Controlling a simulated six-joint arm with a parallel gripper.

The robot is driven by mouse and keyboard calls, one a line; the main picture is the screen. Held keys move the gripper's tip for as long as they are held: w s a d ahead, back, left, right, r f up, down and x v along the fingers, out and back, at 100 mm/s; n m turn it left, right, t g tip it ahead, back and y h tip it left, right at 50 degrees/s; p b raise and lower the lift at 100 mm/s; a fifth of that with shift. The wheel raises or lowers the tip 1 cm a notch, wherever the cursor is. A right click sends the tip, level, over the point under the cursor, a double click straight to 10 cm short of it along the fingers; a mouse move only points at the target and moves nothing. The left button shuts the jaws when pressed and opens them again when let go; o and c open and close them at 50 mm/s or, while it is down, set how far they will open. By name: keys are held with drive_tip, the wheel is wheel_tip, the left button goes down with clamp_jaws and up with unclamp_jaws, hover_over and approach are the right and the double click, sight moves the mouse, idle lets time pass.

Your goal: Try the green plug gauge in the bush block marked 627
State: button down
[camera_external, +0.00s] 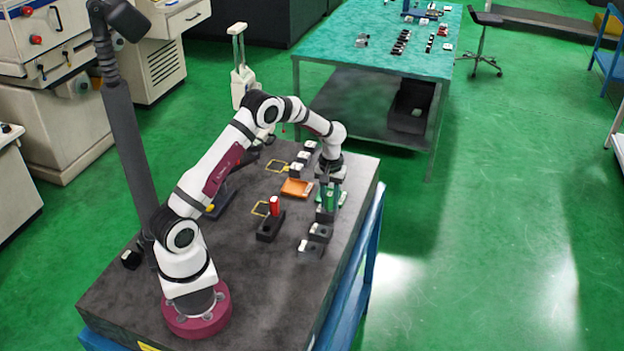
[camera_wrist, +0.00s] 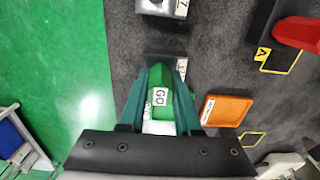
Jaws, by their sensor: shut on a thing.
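My gripper (camera_wrist: 160,100) is shut on the green plug gauge (camera_wrist: 160,75), whose visible label reads GO. In the external view my gripper (camera_external: 328,190) points down at the table's right side. The green gauge is over or at a dark bush block (camera_external: 325,214); I cannot tell whether its end is in the bore. That block (camera_wrist: 178,58) is partly hidden behind the gauge in the wrist view, its label unreadable. Another block (camera_wrist: 163,6) at the top edge has a label ending in 7; the rest is cut off.
A red plug gauge (camera_external: 275,206) stands in a dark holder (camera_external: 270,227). An orange tray (camera_external: 297,188) lies left of my gripper. Two blocks (camera_external: 320,232) (camera_external: 310,249) sit nearer the front, and several more stand behind. Yellow outlines (camera_external: 261,208) mark the table.

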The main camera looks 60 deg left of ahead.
idle(0.3)
drive_tip(key=shift+r, duration=2.5)
